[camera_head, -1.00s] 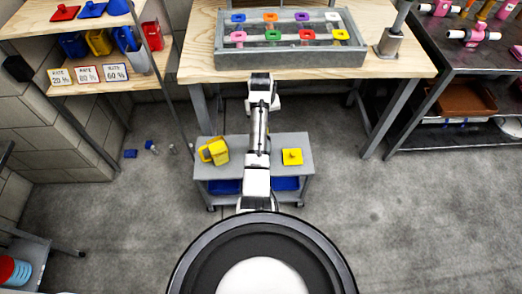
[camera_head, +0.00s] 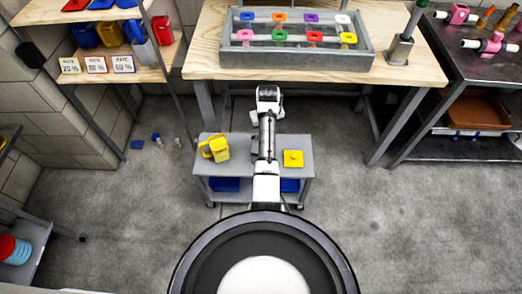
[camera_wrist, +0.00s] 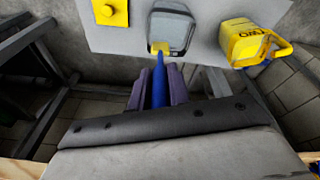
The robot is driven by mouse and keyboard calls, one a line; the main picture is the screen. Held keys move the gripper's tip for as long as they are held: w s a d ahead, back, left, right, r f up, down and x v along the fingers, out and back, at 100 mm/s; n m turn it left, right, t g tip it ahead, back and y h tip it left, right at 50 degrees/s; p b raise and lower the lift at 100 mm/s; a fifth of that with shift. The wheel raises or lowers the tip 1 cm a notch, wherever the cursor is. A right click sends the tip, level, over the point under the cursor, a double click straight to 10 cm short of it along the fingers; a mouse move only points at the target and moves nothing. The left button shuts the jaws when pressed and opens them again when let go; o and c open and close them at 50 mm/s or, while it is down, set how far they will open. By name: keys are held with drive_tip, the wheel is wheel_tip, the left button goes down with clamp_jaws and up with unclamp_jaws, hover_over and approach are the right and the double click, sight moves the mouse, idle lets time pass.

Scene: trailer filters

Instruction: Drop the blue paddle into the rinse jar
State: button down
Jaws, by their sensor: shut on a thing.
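My gripper (camera_wrist: 158,82) is shut on the blue paddle (camera_wrist: 158,68), whose narrow blue shaft shows between the fingers in the wrist view. A small yellow piece (camera_wrist: 160,47) shows at the paddle's far end; I cannot tell whether it belongs to the paddle. Just beyond that end is a grey, square, clear-looking jar (camera_wrist: 172,30), likely the rinse jar, on the grey cart top (camera_wrist: 212,40). The paddle's end overlaps the jar's near rim in the picture; I cannot tell its height. In the head view my arm hides the paddle and most of the jar.
On the cart (camera_head: 226,171) stand a yellow jug (camera_head: 216,148) and a flat yellow block with a knob (camera_head: 293,159), either side of my arm. Behind is a wooden bench (camera_head: 205,62) with a grey tray of coloured-handled pieces (camera_head: 290,60). Small blue items lie on the floor at left.

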wheel_tip(320, 180, down, 6)
drive_tip(key=b, duration=0.4)
drive_tip(key=shift+r+b, duration=0.2)
drive_tip(key=shift+b, duration=0.1)
drive_tip(key=c, duration=1.2)
unclamp_jaws()
drive_tip(key=shift+c, duration=0.2)
drive_tip(key=shift+r, duration=0.15)
wheel_tip(320, 180, up, 13)
drive_tip(key=s+b, duration=0.2)
drive_tip(key=shift+s+r, duration=0.2)
drive_tip(key=shift+s, duration=0.2)
